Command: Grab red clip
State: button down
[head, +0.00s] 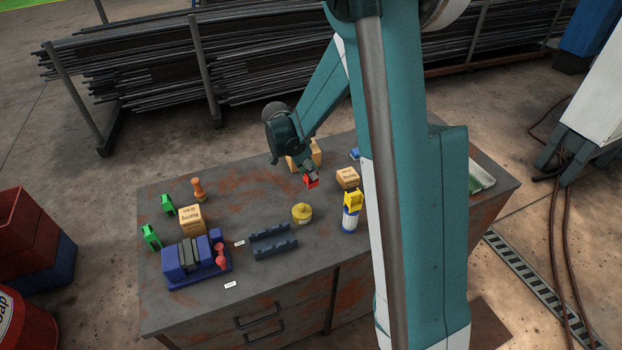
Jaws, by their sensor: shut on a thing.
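The red clip (312,182) is at the tip of my gripper (310,174), over the back middle part of the grey workbench (222,213). My gripper is shut on the clip. Part of the clip is hidden by the fingers. I cannot tell whether the clip is touching the bench or held just above it.
Cardboard boxes (347,178) stand right of and behind my gripper. A yellow round pot (302,212), a yellow-topped bottle (352,207), a dark rack (272,243), a blue device (190,262) and green clips (151,237) are nearby.

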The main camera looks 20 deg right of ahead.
jog(key=shift+r, duration=2.5)
